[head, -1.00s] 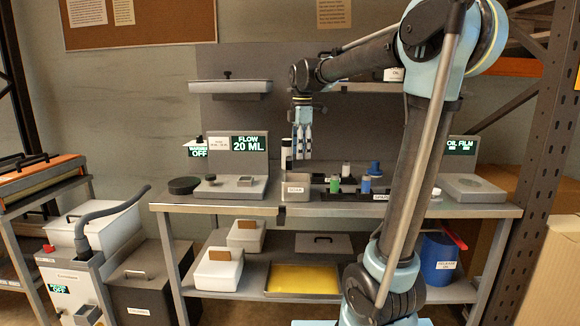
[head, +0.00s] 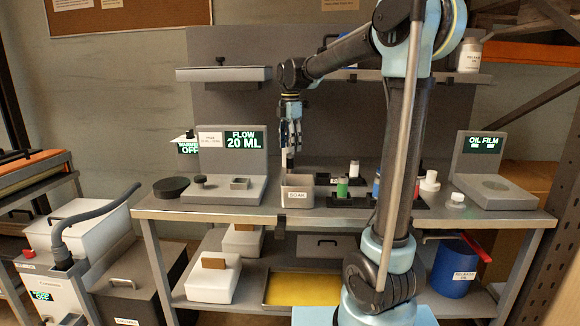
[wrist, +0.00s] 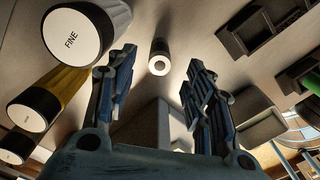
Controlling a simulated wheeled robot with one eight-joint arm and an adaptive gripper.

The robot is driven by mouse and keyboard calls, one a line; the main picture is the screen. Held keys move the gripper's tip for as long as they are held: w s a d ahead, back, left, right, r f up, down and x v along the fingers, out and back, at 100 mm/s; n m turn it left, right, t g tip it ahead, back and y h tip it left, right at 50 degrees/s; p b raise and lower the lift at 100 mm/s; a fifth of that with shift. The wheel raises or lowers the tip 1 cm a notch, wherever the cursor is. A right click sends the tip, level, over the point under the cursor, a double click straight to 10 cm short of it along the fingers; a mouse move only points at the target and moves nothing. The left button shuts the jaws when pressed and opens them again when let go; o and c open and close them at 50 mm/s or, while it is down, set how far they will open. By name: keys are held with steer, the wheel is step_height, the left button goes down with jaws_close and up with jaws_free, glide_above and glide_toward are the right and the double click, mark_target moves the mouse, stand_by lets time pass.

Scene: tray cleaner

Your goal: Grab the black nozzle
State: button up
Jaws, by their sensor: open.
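In the wrist view, a small upright cylinder (wrist: 159,60), dark with a pale ringed end, stands ahead of the gap between my fingertips. It looks like the black nozzle, but its small size leaves some doubt. My gripper (wrist: 157,72) is open and empty, with one finger on each side of the gap and nothing touching them. In the head view my gripper (head: 290,140) points down above the bench, behind the SOAK bin (head: 297,196). A pale piece shows just below the fingers there; I cannot tell whether it is the same cylinder.
Large black-rimmed cylinders, one marked FINE (wrist: 76,38), crowd the left finger in the wrist view. A green vial (head: 342,188) stands in a black rack right of the bin. The FLOW unit (head: 232,160) is left, the OIL FILM unit (head: 484,175) right.

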mark_target(290, 160)
steer(key=shift+a+f, duration=0.1)
steer(key=shift+f, duration=3.45)
steer(key=shift+c, duration=0.6)
jaws_close()
